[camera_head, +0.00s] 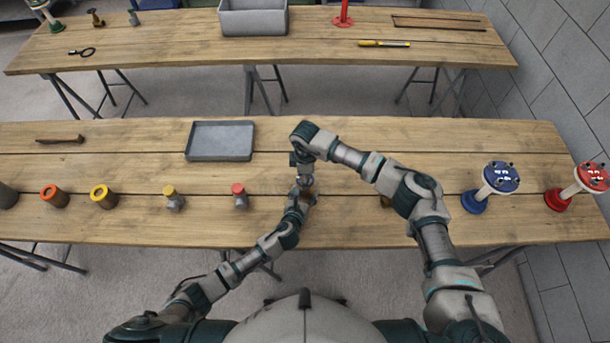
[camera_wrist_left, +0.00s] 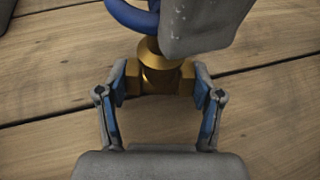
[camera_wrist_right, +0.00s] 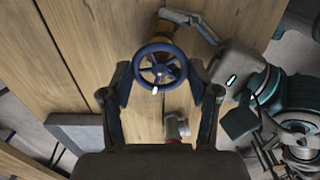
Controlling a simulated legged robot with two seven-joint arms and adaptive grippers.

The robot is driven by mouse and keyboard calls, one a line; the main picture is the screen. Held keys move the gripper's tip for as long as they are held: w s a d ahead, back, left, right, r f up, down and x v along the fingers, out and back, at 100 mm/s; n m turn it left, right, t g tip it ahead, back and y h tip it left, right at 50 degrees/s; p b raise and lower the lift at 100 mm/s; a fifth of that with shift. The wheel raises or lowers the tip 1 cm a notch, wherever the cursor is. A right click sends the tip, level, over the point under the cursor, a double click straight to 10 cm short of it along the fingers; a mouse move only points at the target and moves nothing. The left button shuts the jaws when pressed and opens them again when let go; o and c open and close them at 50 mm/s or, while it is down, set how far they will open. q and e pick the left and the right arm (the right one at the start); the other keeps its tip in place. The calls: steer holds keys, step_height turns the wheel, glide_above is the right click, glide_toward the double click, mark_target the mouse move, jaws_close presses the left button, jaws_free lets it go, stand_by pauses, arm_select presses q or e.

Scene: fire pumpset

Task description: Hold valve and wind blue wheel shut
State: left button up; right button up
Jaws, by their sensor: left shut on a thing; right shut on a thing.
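The brass valve (camera_wrist_left: 160,72) stands over the wooden table, and its blue wheel (camera_wrist_right: 160,69) shows whole in the right wrist view. My left gripper (camera_wrist_left: 161,85) is shut on the brass body, a finger on each side. It also shows in the right wrist view (camera_wrist_right: 183,20). My right gripper (camera_wrist_right: 163,82) is above the valve with its fingers on opposite sides of the wheel rim, shut on it. In the left wrist view, a grey part of the right gripper covers much of the blue wheel (camera_wrist_left: 130,14). In the head view my grippers mostly hide the valve.
On the same table (camera_head: 345,230) are a grey tray (camera_head: 220,140), a red-topped fitting (camera_head: 239,195), a yellow-topped fitting (camera_head: 172,197) and a blue flanged stand (camera_head: 490,185). A red flanged stand (camera_head: 580,185) is at the right end.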

steer(key=o, duration=1.2)
steer(key=shift+c, duration=0.2)
step_height(320, 180, up, 12)
steer(key=shift+w, duration=0.1)
arm_select(q)
steer(key=o, duration=1.7)
steer(key=shift+c, duration=0.2)
